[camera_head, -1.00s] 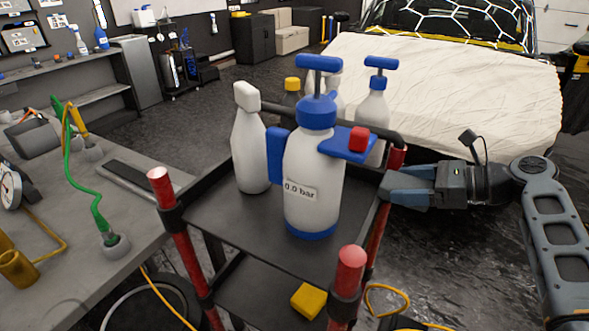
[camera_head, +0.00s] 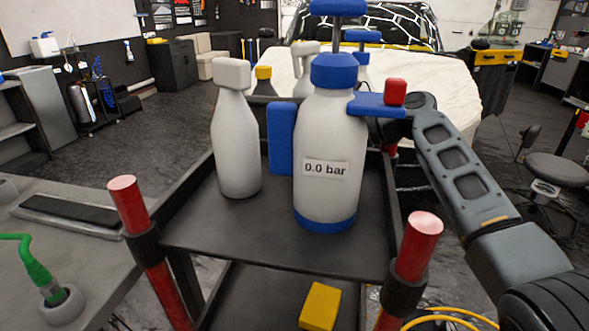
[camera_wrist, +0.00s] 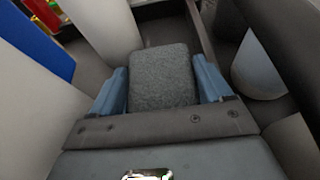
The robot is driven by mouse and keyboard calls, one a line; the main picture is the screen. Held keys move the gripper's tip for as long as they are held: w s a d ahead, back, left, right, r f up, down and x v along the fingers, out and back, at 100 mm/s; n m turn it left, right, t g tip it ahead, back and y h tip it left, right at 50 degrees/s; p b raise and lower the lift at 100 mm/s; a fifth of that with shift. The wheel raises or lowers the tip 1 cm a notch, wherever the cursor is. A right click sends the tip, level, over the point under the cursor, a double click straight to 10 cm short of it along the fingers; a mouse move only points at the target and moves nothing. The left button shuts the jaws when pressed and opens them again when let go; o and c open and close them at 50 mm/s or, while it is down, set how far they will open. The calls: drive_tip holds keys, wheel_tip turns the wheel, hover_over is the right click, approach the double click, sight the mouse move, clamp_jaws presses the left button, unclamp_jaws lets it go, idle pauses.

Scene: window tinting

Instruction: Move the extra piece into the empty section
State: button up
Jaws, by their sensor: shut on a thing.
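A grey, rough-textured block (camera_wrist: 162,78) sits between the two blue fingers of my gripper (camera_wrist: 163,86) in the wrist view. The fingers are shut on its sides. White bottle shapes stand close by on the left, and a dark tray wall (camera_wrist: 203,32) runs just beyond the block. Whether the block touches the tray floor I cannot tell. In the head view the gripper and block are hidden behind the large pressure sprayer (camera_head: 326,150). The black trolley (camera_head: 240,238) carries the bottles on its top tray. No clearly empty section can be made out.
A white bottle (camera_head: 236,145) stands left of the sprayer, with more bottles (camera_head: 263,85) behind. Red trolley posts (camera_head: 417,247) rise at the near corners. A yellow block (camera_head: 320,306) lies on the lower shelf. A workbench (camera_head: 70,250) is at left. The tray's front is bare.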

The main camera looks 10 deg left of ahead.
drive_tip(key=shift+f+b, duration=1.85)
drive_tip(key=shift+b, duration=0.95)
drive_tip(key=shift+r, duration=0.1)
drive_tip(key=o, duration=0.8)
drive_tip(key=shift+o, duration=0.2)
